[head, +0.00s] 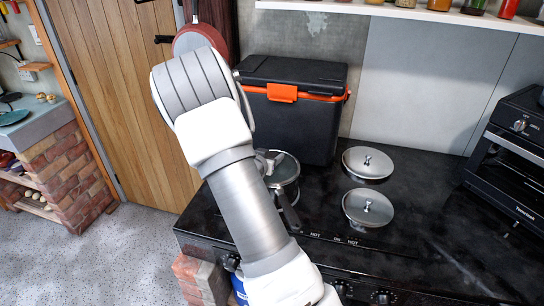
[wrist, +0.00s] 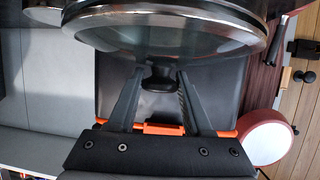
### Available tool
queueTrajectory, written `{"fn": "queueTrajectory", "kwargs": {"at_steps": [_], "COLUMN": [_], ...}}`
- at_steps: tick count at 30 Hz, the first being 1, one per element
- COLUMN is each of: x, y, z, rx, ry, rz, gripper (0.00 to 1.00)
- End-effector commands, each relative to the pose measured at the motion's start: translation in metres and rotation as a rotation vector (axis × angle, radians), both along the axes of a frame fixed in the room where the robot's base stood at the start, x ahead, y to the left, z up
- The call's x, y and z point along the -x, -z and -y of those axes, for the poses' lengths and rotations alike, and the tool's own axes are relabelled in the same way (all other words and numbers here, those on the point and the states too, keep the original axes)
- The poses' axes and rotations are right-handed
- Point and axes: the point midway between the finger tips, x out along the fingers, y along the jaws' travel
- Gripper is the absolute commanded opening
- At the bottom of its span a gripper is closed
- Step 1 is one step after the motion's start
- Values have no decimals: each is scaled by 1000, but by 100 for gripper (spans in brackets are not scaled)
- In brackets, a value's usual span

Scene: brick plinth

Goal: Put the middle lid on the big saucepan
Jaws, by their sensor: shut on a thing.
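A steel saucepan (head: 290,172) with a dark handle (head: 290,214) stands on the black hob, partly hidden behind my arm. In the wrist view, my gripper (wrist: 158,77) is shut on the black knob (wrist: 159,84) of a round, shiny lid (wrist: 165,42) with a steel rim. The lid fills the top of that view. In the head view my gripper is hidden behind my arm, close to the saucepan. I cannot tell whether the held lid touches the saucepan. Two steel lids with knobs, a rear one (head: 378,170) and a front one (head: 378,217), lie to the right.
A black cool box (head: 310,120) with an orange latch (head: 282,93) stands behind the saucepan. A black oven (head: 510,150) is at the right. A red pan (head: 201,37) hangs at the back. The hob right of the lids is clear. A jar shelf (head: 400,12) runs above.

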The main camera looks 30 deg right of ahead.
Motion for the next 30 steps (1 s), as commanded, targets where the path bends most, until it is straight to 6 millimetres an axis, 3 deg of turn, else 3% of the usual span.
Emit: {"fn": "queueTrajectory", "kwargs": {"at_steps": [8,9,14,24,30], "x": [0,0,0,1,14], "y": [4,3,3,4,-6], "z": [0,0,0,-2,-21], "rx": [2,1,1,-1,-1], "ry": [0,0,0,-1,-4], "rz": [1,2,1,0,0], "gripper": [0,55,84,85,85]}}
